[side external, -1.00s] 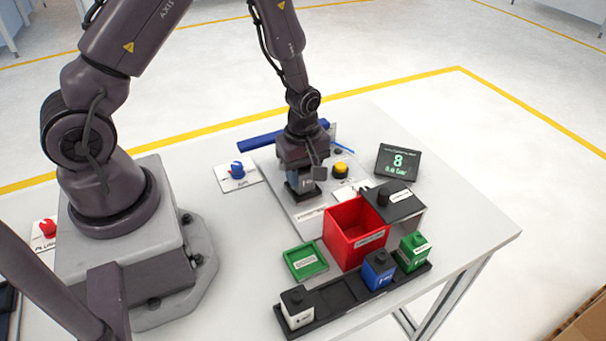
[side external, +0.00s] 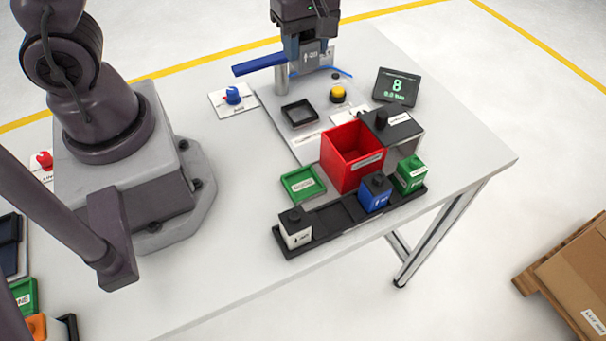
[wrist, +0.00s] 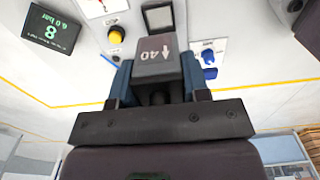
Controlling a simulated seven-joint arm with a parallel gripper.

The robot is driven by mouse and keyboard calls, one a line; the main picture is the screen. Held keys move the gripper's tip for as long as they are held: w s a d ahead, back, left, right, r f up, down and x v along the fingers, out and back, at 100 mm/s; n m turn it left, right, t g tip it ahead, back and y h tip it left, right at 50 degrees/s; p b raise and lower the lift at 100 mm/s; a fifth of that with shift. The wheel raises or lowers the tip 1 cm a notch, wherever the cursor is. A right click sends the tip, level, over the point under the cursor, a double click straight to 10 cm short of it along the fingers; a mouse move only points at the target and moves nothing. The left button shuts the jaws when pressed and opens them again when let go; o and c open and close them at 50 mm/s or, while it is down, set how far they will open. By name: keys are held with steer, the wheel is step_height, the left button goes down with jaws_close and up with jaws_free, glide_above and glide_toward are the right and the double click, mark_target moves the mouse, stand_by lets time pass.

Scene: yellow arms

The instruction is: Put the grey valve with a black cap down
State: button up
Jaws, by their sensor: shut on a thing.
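The grey valve (side external: 311,57) hangs between the fingers of my gripper (side external: 309,50), held up above the far part of the table. An empty black square holder (side external: 300,113) lies on the light panel below and in front of the valve; the holder also shows in the wrist view (wrist: 158,17).
A yellow button (side external: 338,94) and a display reading 8 (side external: 397,87) stand right of the holder. A blue bar (side external: 259,64) is beside the gripper. A red bin (side external: 350,157), green tray (side external: 303,184) and black rack (side external: 335,216) with white, blue and green valves are nearer.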

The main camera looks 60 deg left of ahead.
glide_toward(303, 185)
steer(key=shift+f, duration=2.55)
steer(key=shift+f, duration=0.1)
steer(key=o, duration=1)
steer(key=shift+c, duration=0.2)
